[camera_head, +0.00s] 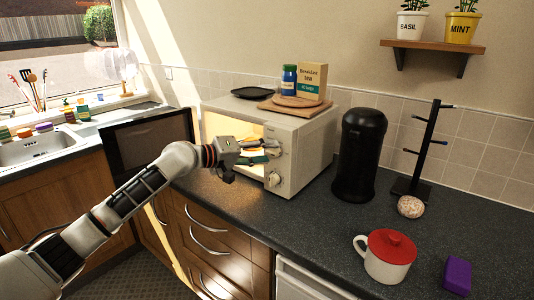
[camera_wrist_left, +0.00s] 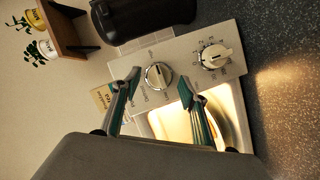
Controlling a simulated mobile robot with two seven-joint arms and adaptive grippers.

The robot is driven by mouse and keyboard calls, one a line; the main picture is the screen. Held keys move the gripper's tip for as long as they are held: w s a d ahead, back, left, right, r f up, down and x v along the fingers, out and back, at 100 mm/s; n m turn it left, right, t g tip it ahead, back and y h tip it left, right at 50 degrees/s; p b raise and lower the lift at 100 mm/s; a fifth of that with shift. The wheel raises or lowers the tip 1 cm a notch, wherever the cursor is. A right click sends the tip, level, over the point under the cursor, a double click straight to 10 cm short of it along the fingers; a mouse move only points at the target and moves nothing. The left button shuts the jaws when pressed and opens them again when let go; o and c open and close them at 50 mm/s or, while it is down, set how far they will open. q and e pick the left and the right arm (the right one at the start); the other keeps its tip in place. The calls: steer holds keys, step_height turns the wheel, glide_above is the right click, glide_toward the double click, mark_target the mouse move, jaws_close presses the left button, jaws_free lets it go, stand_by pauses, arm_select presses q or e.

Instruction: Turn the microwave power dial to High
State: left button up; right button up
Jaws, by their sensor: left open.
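The white microwave (camera_head: 305,150) stands on the dark counter with its door (camera_head: 150,140) swung open to the left and its inside lit. Its panel has an upper dial (camera_wrist_left: 158,76), with small word labels around it, and a lower dial (camera_wrist_left: 215,57) with numbers, which also shows in the head view (camera_head: 273,179). The label at the upper dial's pointer is too small to read surely. My left gripper (camera_head: 265,151) is open in front of the upper dial. In the left wrist view its fingertips (camera_wrist_left: 160,82) lie on either side of that dial; contact cannot be told.
A black canister (camera_head: 359,155) and a mug tree (camera_head: 420,155) stand right of the microwave. A red-lidded white mug (camera_head: 388,255) and a purple block (camera_head: 457,275) are nearer. A tea box (camera_head: 312,82) and boards sit on top. The counter before the canister is clear.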

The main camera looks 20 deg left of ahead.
arm_select(q)
steer(key=v, duration=1.1)
steer(key=shift+s, duration=0.15)
steer(key=shift+a, duration=0.1)
